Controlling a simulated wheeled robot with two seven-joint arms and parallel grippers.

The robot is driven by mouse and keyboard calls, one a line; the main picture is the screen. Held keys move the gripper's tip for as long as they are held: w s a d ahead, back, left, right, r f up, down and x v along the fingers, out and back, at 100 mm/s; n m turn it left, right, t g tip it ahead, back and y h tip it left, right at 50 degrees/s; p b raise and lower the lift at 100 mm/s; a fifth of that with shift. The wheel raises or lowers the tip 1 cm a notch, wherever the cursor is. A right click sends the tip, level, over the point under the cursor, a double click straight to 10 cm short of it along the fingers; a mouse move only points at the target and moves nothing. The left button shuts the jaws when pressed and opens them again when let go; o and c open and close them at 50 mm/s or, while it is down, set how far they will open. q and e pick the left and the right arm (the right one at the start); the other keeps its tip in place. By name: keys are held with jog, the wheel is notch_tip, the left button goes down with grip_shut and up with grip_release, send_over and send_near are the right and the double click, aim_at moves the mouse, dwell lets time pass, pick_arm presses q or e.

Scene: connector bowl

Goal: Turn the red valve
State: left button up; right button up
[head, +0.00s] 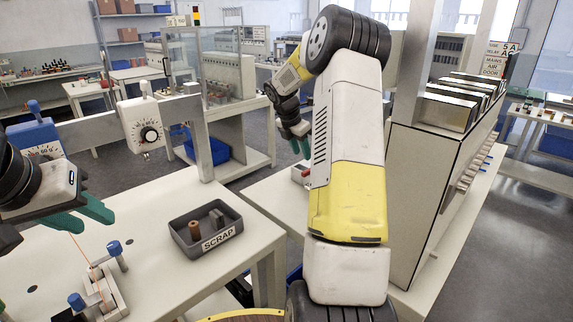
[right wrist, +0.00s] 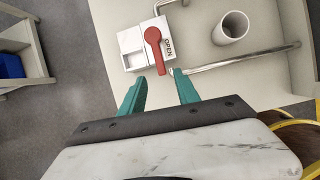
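The red valve handle (right wrist: 154,46) sits on a white block (right wrist: 130,45) on a pale work surface in the right wrist view, beside a label reading OPEN. In the head view a small red patch of it (head: 304,172) shows, mostly hidden behind my right arm. My right gripper (right wrist: 159,75) is open, its teal fingers apart. The handle's free end appears between the fingertips in the picture; I see no contact. In the head view my right gripper (head: 299,138) hangs above the valve.
Near the valve are a metal pipe (right wrist: 240,57) and an upright white tube (right wrist: 231,28). A dark SCRAP tray (head: 206,228) stands on the left bench, with a blue-knobbed fixture (head: 103,287) in front of it. A tall panel cabinet (head: 425,170) stands right of my right arm.

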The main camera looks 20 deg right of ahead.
aim_at(308, 170)
jog(key=x, duration=0.9)
jog(key=shift+w+d, duration=0.1)
jog(key=shift+d, duration=0.1)
jog(key=shift+c, duration=0.5)
grip_shut()
dwell(0.7)
